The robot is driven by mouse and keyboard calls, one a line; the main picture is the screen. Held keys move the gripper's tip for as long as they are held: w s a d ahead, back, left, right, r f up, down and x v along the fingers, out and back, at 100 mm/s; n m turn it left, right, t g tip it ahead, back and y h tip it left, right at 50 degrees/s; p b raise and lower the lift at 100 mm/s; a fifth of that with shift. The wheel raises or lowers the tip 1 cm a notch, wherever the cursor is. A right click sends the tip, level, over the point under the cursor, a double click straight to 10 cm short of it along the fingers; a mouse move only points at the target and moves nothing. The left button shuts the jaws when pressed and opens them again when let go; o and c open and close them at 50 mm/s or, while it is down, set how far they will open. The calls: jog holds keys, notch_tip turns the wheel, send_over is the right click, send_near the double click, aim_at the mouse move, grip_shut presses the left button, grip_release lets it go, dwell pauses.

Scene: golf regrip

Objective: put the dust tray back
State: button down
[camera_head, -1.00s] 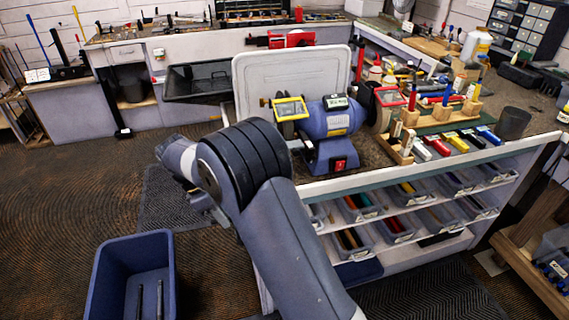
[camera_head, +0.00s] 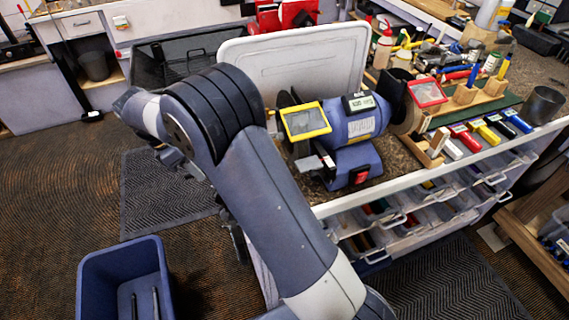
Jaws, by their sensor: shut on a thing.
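My arm crosses the middle of the view, with its elbow high at the left and its wrist links folded down behind the upper arm. My gripper's fingertips are hidden behind my arm, so I cannot see what is between them. I cannot make out the dust tray for certain. The blue bench grinder (camera_head: 352,128) stands on the bench corner, with a yellow-framed shield (camera_head: 305,121) on its left wheel and a red-framed shield (camera_head: 427,93) on its right.
A blue bin (camera_head: 95,291) with dark rods stands on the floor at lower left. A pale upright panel (camera_head: 292,62) is behind the grinder. Clear drawers (camera_head: 410,218) fill the bench front. Several coloured-handled tools lie right of the grinder. Floor at left is open.

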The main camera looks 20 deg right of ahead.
jog(key=shift+w+d, duration=0.15)
jog(key=shift+w, duration=0.05)
jog(key=s+d+p, duration=0.1)
jog(key=s+d, duration=0.1)
jog(key=d, duration=0.3)
jog(key=s+d+p, duration=0.1)
jog(key=s+d, duration=0.2)
jog(key=d, duration=0.2)
jog(key=s+d+p, duration=0.1)
jog(key=s+d, duration=0.1)
jog(key=d, duration=0.3)
jog(key=shift+s+d+r, duration=0.1)
jog(key=shift+s+d, duration=0.1)
jog(key=shift+d, duration=0.2)
jog(key=shift+s+d, duration=0.1)
jog(key=shift+d, duration=0.05)
jog(key=shift+f+p, duration=0.4)
jog(key=shift+f, duration=1.4)
jog(key=c, duration=1.9)
grip_release()
jog(key=shift+f, duration=0.2)
jog(key=o, duration=0.5)
jog(key=shift+c, duration=0.2)
jog(key=shift+r, duration=0.15)
